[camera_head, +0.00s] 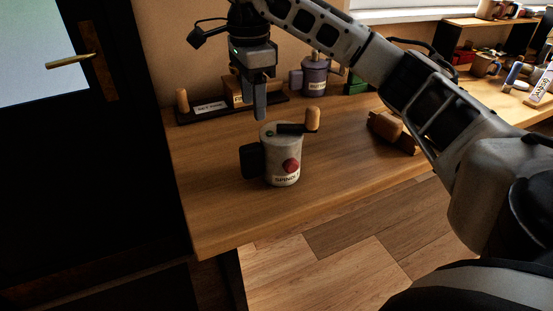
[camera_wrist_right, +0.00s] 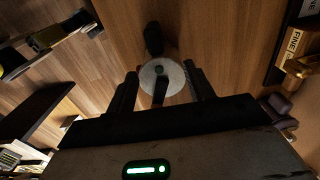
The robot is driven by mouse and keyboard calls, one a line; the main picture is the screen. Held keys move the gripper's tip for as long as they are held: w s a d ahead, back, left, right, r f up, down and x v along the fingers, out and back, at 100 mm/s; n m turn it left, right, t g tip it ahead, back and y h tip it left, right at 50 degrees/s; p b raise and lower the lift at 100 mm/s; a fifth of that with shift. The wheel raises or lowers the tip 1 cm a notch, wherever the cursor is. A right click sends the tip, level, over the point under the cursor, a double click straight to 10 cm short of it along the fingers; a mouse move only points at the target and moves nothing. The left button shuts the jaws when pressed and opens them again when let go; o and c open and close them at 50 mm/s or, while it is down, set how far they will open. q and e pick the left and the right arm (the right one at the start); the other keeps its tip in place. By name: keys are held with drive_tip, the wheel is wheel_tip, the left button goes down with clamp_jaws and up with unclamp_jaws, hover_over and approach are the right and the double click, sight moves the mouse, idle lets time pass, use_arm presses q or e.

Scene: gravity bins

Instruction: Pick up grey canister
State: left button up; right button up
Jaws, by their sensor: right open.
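The grey canister (camera_head: 282,160) stands upright on the wooden table, with a dark side handle, a red mark, a partly readable label and a crank with a wooden knob on top. My right gripper (camera_head: 260,113) points down just above and behind the canister's lid in the head view, apart from it. In the right wrist view the round canister top (camera_wrist_right: 149,74) shows between the two open fingers of the right gripper (camera_wrist_right: 161,72), with the dark handle beyond. Nothing is held. My left gripper is not in view.
The wooden table (camera_head: 220,215) is clear around the canister. A purple canister (camera_head: 316,78) and a dark labelled rack (camera_head: 208,108) stand behind. A brown wooden block (camera_head: 392,132) lies to the right. A dark door (camera_head: 110,180) is at the left.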

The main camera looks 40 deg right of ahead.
sight(258, 144)
wheel_tip(258, 144, down, 7)
drive_tip(key=shift+f, duration=0.2)
drive_tip(key=f, duration=0.2)
drive_tip(key=s+f+p, duration=0.1)
drive_tip(key=f, duration=0.1)
drive_tip(key=shift+f, duration=0.35)
drive_tip(key=shift+w+f, duration=0.1)
drive_tip(key=shift+f, duration=0.3)
clamp_jaws()
